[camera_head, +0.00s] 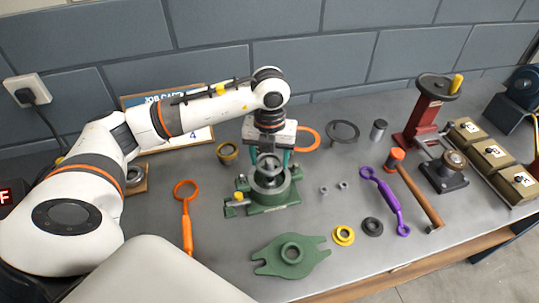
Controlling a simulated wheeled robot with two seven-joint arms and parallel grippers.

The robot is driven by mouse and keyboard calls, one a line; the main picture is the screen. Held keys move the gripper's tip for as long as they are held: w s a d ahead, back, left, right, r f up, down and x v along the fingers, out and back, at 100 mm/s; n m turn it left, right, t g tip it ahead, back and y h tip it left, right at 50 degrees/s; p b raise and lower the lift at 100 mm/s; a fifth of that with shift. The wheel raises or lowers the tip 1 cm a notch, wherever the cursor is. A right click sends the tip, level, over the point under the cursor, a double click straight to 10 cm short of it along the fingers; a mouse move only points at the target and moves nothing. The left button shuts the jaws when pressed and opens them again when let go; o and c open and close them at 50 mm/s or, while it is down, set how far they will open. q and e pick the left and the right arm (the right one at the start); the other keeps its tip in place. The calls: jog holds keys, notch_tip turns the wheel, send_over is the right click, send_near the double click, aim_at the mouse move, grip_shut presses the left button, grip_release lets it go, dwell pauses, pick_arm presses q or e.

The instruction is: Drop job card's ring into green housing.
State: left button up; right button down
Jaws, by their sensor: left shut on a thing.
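The green housing (283,197) stands on the table near the middle, with a round open bore on top and a yellow-knobbed part at its left. My left gripper (270,160) points down right above it, its teal fingers shut on a grey metal ring (267,167). The ring is at or just over the bore; I cannot tell if it touches the housing. The job card (200,134) is a blue and white board leaning at the back wall, showing a 4; my left arm hides much of it. My right gripper is not in view.
A green cover plate (290,270) lies in front. A red press (428,108) and bins (490,155) stand right.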

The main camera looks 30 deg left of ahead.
pick_arm(q)
jog(key=shift+f+b, duration=1.3)
jog(key=shift+f, duration=0.3)
jog(key=shift+f, duration=0.15)
jog(key=o, duration=1.2)
jog(key=shift+c, duration=0.2)
notch_tip(320, 180, up, 13)
jog(key=p, duration=0.8)
